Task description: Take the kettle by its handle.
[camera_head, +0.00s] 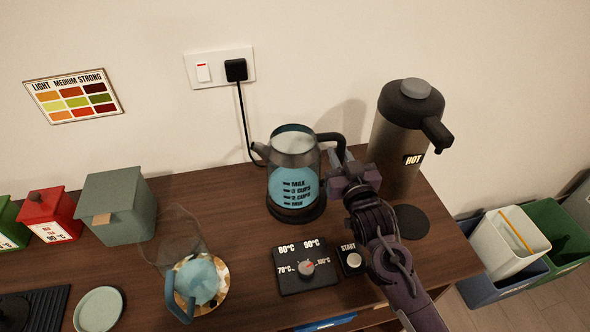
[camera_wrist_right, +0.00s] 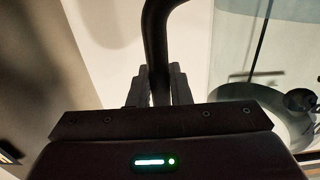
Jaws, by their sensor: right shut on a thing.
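My right gripper (camera_head: 345,168) is at the lower part of the handle. In the right wrist view the handle (camera_wrist_right: 157,35) runs down between the two fingers (camera_wrist_right: 159,85), which are shut on it. The kettle's clear wall shows at the right of that view. My left gripper is not in view.
A hot water dispenser (camera_head: 398,145) stands close behind my right gripper. A temperature dial panel (camera_head: 290,280) and a start button (camera_head: 353,260) lie in front of the kettle. A glass jug (camera_head: 183,245) stands at the left, near a grey-green box (camera_head: 120,205). A cord (camera_head: 242,115) hangs behind the kettle.

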